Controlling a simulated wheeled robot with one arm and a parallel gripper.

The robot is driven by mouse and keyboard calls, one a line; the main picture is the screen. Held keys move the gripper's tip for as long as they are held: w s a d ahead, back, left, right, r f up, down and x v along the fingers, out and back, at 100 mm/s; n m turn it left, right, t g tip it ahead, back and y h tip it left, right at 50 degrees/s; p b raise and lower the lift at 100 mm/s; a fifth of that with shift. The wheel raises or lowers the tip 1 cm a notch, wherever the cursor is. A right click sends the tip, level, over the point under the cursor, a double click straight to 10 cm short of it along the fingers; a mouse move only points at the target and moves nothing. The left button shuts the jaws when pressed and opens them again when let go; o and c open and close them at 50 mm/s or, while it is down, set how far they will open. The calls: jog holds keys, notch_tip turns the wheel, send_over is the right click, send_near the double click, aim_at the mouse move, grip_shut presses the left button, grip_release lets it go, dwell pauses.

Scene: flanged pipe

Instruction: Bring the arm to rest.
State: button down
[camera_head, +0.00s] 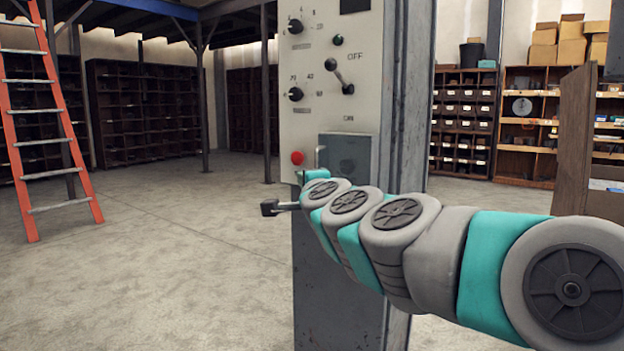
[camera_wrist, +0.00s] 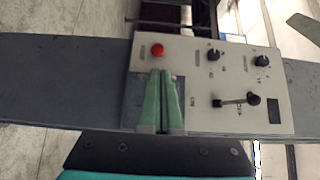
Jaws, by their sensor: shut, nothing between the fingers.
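My arm reaches from the lower right of the head view to the control panel (camera_head: 330,110) on a grey post. My gripper (camera_head: 303,178) is at the arm's far end, in front of the panel's lower part and just below the red button (camera_head: 297,158). In the wrist view my gripper's green fingers (camera_wrist: 160,75) are together with nothing between them. They overlap the dark grey plate (camera_wrist: 134,95) on the panel, near the red button (camera_wrist: 157,50). I cannot tell whether they touch the panel.
The panel carries a lever (camera_head: 340,77) beside an OFF label and several knobs (camera_head: 295,94). An orange ladder (camera_head: 40,120) stands at left. Dark shelves (camera_head: 145,115) line the back; stocked shelves (camera_head: 465,120) and a brown board (camera_head: 573,140) are at right. The left floor (camera_head: 170,260) is clear.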

jog(key=s+a+f+n+g+y, duration=0.35)
jog(key=s+f+n+g, duration=0.8)
jog(key=s+f, duration=0.8)
jog(key=s+d+f+n+g+h, duration=0.2)
jog(key=s+d+f, duration=0.6)
jog(key=s, duration=0.4)
jog(key=s+d+f+n+g+h, duration=0.2)
jog(key=s+d+f+g+h, duration=0.2)
jog(key=s, duration=0.8)
jog(key=d+f+g, duration=0.2)
jog(key=d+f, duration=0.2)
jog(key=f, duration=0.1)
jog(key=shift+s+h, duration=0.35)
jog(key=shift+f+n, duration=0.1)
jog(key=shift+n, duration=0.15)
